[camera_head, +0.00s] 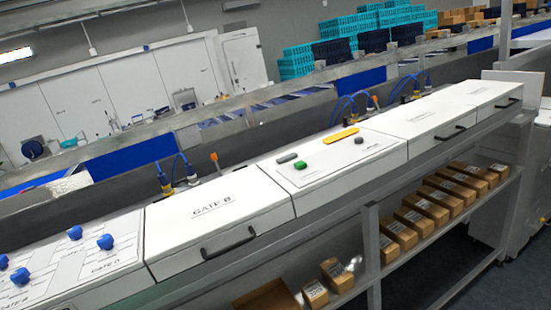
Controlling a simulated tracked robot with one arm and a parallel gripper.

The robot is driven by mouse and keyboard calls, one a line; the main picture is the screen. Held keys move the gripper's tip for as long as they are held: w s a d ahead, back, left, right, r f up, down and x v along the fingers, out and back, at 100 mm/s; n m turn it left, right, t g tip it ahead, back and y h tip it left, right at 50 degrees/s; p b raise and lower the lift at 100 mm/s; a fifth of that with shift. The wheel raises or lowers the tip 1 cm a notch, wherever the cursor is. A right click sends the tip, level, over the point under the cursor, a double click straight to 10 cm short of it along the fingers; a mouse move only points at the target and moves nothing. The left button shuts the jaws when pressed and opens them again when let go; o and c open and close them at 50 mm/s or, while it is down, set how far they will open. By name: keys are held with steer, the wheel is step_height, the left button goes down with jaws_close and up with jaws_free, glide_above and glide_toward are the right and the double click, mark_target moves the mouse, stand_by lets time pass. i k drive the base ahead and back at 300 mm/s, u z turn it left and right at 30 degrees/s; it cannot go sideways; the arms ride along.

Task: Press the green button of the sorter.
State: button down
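The sorter (240,215) is a long row of white boxes with sloping tops that runs from the lower left to the upper right. The green button (300,164) is small and sits on the grey panel of a middle box, to the right of the "GATE B" box. A grey piece (287,158) lies just behind it. A yellow bar (341,136) and a dark grey knob (359,140) are to its right on the same panel. Nothing covers the green button. My gripper is not in view.
Blue knobs (105,242) stand on the panel at the lower left. Black handles (228,243) stick out from the box fronts. A shelf below holds several cardboard boxes (398,233). Teal crates (297,61) are stacked at the back. Grey floor (440,272) shows at the lower right.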

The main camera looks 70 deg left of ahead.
mark_target(298, 165)
steer(key=u, duration=0.55)
steer(key=i, duration=0.9)
steer(key=u, duration=0.7)
steer(key=k, duration=0.75)
steer(key=u, duration=0.2)
steer(key=i, duration=0.85)
steer(key=z, duration=0.05)
